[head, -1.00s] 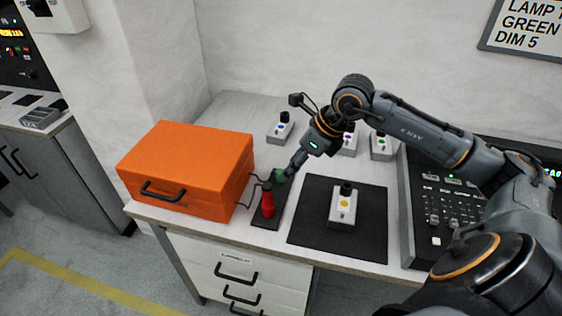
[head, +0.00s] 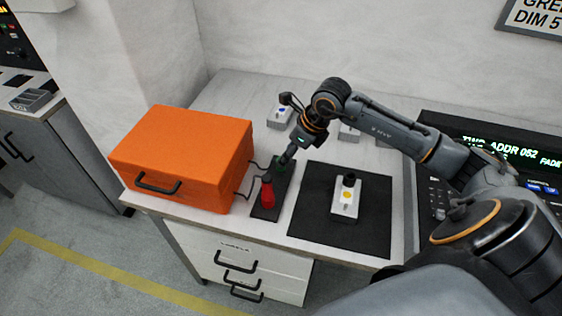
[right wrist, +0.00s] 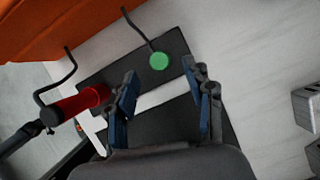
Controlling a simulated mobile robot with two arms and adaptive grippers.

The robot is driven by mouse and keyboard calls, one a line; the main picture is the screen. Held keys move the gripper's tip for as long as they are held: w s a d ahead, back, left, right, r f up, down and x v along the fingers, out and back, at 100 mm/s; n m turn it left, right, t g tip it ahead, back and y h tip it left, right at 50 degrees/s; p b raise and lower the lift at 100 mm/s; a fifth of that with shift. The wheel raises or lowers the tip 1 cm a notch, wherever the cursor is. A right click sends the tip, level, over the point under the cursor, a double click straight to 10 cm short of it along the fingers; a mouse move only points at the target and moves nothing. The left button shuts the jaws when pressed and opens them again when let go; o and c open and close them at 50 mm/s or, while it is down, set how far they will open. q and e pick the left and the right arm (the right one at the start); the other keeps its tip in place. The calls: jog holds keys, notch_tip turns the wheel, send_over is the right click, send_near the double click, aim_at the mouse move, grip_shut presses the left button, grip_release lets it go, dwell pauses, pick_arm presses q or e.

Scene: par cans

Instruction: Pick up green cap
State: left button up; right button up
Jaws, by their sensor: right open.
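The green cap (right wrist: 159,61) shows as a round green disc over the dark pad in the right wrist view. In the head view only a bit of green (head: 281,168) shows beside my gripper, which hides most of it. My right gripper (head: 285,162) points down at the cap, beside the orange case. In the right wrist view its two fingers (right wrist: 161,69) are apart, with the cap seen between and just beyond the tips; I cannot tell whether they touch it. My left gripper is not in view.
A grey box with a yellow dot (head: 346,198) sits on the black mat (head: 314,225) to the right.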

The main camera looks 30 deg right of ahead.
jog(key=x, duration=0.2)
jog(key=p+x, duration=0.1)
jog(key=x, duration=0.1)
jog(key=shift+w+a+r, duration=0.1)
jog(key=shift+w+r, duration=0.05)
jog(key=shift+w, duration=0.1)
jog(key=shift+w+f, duration=0.1)
jog(key=shift+f, duration=0.25)
grip_shut()
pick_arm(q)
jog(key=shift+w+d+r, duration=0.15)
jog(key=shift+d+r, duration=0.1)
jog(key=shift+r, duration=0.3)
